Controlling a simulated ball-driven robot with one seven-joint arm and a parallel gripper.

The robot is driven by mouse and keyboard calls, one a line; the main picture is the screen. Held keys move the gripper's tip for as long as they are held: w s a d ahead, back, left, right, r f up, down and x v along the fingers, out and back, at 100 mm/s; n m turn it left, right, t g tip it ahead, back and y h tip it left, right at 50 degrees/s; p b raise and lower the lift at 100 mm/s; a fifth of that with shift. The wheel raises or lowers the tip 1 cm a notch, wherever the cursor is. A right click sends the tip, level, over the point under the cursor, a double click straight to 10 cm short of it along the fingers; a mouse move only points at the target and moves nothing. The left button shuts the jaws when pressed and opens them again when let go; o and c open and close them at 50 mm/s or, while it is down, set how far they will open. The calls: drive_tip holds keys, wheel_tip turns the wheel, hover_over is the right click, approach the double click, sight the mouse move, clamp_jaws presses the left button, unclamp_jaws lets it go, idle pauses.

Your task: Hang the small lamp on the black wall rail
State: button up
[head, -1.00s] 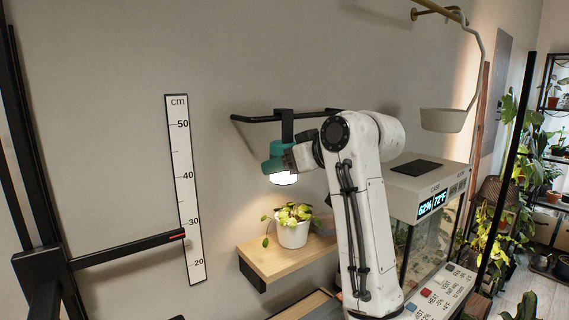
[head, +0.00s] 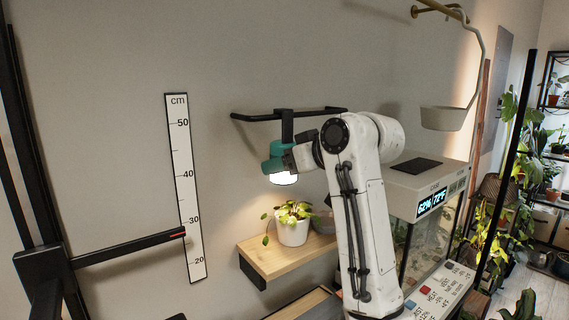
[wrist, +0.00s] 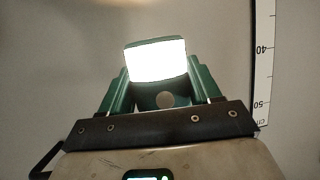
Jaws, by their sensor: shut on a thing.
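The small lamp (head: 274,160) is teal with a lit white underside and a black hanger strap on top. Its strap (head: 287,127) reaches up to the black wall rail (head: 258,116); I cannot tell whether it hooks over the rail or only passes in front of it. My gripper (head: 290,160) is shut on the lamp from the right, partly hidden by my arm. In the wrist view, the lamp (wrist: 155,62) glows bright between the jaws. The rail is not clearly visible in the wrist view.
A white pot with a leafy plant (head: 293,228) stands on a wooden shelf (head: 262,258) below the lamp. A cm scale (head: 184,190) is on the wall at left. A glass tank with a display (head: 432,203) stands right of my arm. A hanging basin (head: 443,118) is at upper right.

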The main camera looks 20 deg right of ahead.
drive_tip(key=o, duration=1.2)
drive_tip(key=shift+o, duration=0.2)
drive_tip(key=shift+f, duration=0.1)
